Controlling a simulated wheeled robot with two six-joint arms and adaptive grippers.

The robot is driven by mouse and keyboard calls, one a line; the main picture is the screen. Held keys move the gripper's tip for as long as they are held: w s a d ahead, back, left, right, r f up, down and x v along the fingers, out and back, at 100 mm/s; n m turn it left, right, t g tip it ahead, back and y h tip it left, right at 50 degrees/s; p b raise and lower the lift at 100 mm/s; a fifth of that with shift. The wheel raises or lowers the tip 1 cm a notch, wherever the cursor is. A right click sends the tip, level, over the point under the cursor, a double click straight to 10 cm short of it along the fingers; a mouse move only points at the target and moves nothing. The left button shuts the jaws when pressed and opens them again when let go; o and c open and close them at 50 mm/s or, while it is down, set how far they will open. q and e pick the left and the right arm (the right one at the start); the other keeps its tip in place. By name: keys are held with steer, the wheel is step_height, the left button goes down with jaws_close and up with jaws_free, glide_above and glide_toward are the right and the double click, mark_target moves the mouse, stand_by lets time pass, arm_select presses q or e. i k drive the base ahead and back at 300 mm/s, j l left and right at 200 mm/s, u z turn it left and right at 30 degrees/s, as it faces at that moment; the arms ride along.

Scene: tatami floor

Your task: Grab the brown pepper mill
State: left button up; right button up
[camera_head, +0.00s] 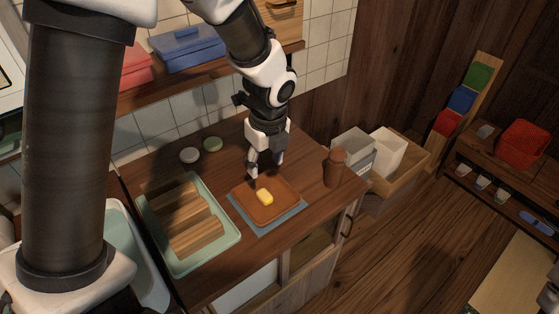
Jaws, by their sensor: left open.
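The brown pepper mill (334,169) stands upright at the right end of the wooden counter. My left gripper (264,171) is open and points down at the back edge of a square brown board (283,209), to the left of the mill and apart from it. My right gripper is not in view.
A pale green tray (228,238) with wooden pieces is at left. Two small round items (189,155) are behind. White bins (388,150) stand right of the mill.

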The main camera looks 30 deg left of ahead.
mark_target(334, 174)
steer(key=i+l+u, duration=0.15)
steer(key=l, duration=0.25)
steer(key=i+l+u, duration=0.15)
steer(key=l, duration=0.3)
steer(key=i+l+u, duration=0.15)
steer(key=l, duration=0.3)
steer(key=l+u, duration=0.15)
steer(key=l, duration=0.3)
steer(key=i, duration=0.05)
